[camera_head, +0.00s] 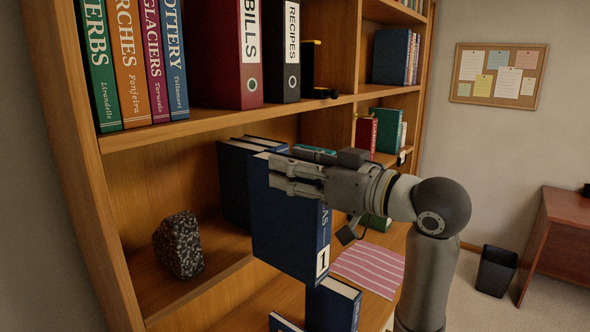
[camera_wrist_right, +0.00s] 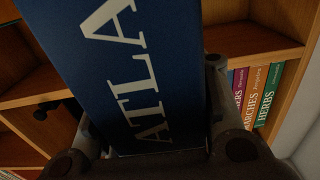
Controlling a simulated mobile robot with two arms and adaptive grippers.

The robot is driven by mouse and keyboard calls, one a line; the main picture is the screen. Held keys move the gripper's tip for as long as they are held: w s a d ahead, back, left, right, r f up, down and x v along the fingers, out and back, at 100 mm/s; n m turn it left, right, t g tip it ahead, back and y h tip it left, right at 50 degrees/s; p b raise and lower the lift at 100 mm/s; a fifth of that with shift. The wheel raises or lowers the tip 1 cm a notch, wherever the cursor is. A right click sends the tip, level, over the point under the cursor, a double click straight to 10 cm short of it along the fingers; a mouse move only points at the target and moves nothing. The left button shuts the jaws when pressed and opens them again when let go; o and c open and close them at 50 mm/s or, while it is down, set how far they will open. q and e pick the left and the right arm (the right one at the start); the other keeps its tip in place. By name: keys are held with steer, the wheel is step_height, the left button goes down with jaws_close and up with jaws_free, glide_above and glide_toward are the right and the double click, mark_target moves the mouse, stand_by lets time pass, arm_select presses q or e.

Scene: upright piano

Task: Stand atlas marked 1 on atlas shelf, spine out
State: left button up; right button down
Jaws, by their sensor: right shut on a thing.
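My right gripper (camera_head: 280,178) is shut on the blue atlas marked 1 (camera_head: 288,235), with its fingers on either side of the upper part. The atlas is upright in front of the shelf, its lettered spine and white 1 label facing right in the head view. In the right wrist view, the spine of the atlas (camera_wrist_right: 135,70) fills the middle between the fingers. Dark blue volumes (camera_head: 235,185) stand on the middle shelf (camera_head: 222,250) behind it, partly hidden. Whether the held atlas touches them I cannot tell. My left gripper is not in view.
A speckled stone block (camera_head: 178,246) stands on the middle shelf, with bare board between it and the blue volumes.

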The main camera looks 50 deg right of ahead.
mark_target(261, 172)
steer(key=w+a+p, duration=0.1)
steer(key=w+p, duration=0.5)
steer(key=w, duration=1.3)
steer(key=shift+w+a+r, duration=0.15)
steer(key=shift+w+a, duration=0.15)
steer(key=shift+w, duration=0.1)
steer(key=shift+f+b, duration=0.55)
steer(key=shift+f, duration=0.65)
steer(key=c, duration=0.8)
jaws_free()
steer(key=shift+o, duration=0.2)
steer(key=s, duration=0.8)
steer(key=s+d, duration=0.1)
steer(key=s, duration=0.3)
steer(key=shift+f, duration=0.1)
